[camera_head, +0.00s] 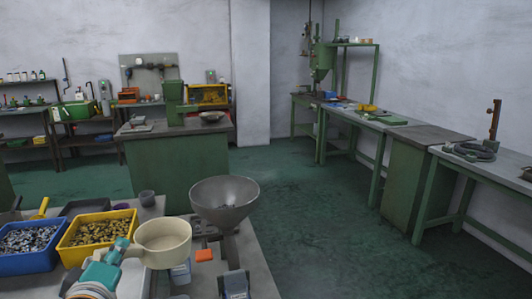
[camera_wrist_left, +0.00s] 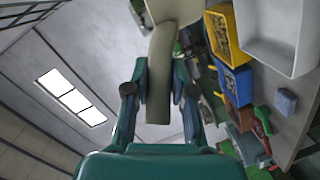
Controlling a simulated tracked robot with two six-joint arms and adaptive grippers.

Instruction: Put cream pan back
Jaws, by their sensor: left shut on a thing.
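The cream pan (camera_head: 163,245) is in the lower middle of the head view, its round opening facing up and its handle toward the left. My left gripper (camera_head: 122,250) is shut on the handle. The pan appears to be above the front workbench, but I cannot tell the exact gap. In the left wrist view my left gripper's fingers (camera_wrist_left: 158,95) grip the cream handle of the pan (camera_wrist_left: 174,10), with the pan's body at the top edge. My right gripper does not show.
A blue bin (camera_head: 30,262) and a yellow bin (camera_head: 70,258) of small parts stand left of the pan. A grey hopper bowl (camera_head: 225,205) stands just right of it. A grey cup (camera_head: 147,198) is behind. An orange block (camera_head: 204,255) lies right of the pan.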

